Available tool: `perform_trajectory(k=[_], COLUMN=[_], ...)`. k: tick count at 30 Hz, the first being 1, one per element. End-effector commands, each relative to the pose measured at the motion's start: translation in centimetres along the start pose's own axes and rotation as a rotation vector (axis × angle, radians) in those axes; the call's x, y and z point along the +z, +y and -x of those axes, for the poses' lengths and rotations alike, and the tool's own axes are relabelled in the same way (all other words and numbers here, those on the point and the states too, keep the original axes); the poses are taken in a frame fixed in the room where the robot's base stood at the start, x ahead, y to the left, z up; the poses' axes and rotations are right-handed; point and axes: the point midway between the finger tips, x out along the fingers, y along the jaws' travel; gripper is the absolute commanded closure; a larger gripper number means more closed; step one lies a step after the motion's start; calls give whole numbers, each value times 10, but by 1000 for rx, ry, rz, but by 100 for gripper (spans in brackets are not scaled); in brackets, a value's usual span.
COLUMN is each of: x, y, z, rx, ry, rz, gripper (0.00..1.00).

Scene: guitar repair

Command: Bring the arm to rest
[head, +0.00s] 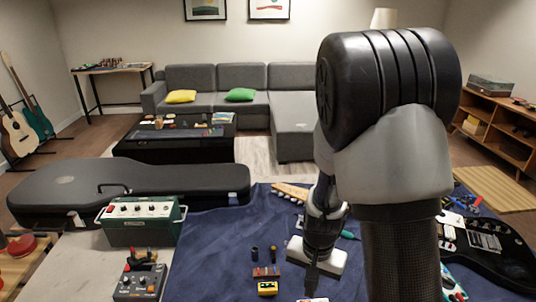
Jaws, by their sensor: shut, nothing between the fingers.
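My arm (395,165) rises large and close on the right of the head view, with a black rounded joint at the top and a grey and dark link below. The wrist hangs behind it over the blue cloth (215,240) on the workbench.
A green amplifier (141,221), a grey pedal box (139,283) and a black guitar case (140,190) stand further left. A black electric guitar (493,250) lies right of my arm.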

Motion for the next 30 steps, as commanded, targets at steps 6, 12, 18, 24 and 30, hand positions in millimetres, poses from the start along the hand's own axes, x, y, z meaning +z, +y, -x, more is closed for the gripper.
perform_trajectory(k=[6, 12, 18, 24, 30], x=[3, 28, 63, 92, 101], y=[-11, -2, 24, 48, 57], z=[104, 218, 307, 352, 362], rx=[-97, -166, -170, -137, -118], ry=[73, 192, 337, 443, 475], rz=[101, 255, 396, 482, 507], gripper=[100, 100, 100, 100, 100])
